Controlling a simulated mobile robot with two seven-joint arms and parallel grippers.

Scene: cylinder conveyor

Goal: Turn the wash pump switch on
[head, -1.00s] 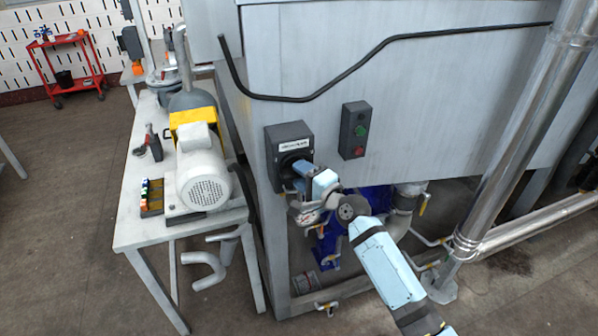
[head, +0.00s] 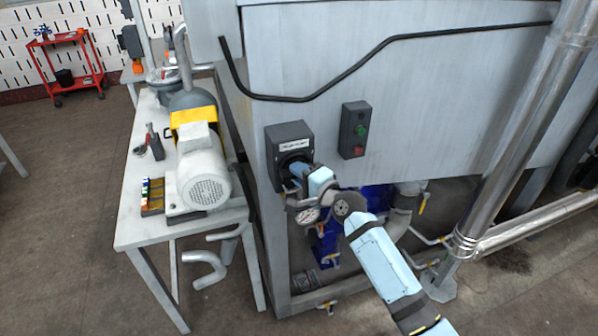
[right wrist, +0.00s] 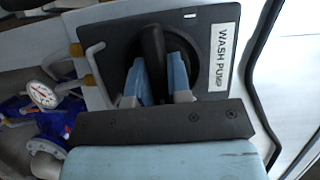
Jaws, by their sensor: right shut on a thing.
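The wash pump switch box (head: 290,139) is a dark grey box on the corner of the large grey machine, with a white label in the head view. In the right wrist view the box (right wrist: 199,43) reads "WASH PUMP" and carries a black knob (right wrist: 153,50) on a round dial. My right gripper (head: 297,170) is at the front of the box. In the right wrist view its blue fingers (right wrist: 157,82) stand on both sides of the knob, shut on it. In the head view the gripper hides most of the knob. My left gripper is not in view.
A control box (head: 354,130) with a green and a red button is right of the switch. A pressure gauge (right wrist: 42,94) and blue pump parts (right wrist: 35,118) are below the machine. A bench (head: 137,190) with a motor stands left. A steel pipe (head: 520,130) rises at right.

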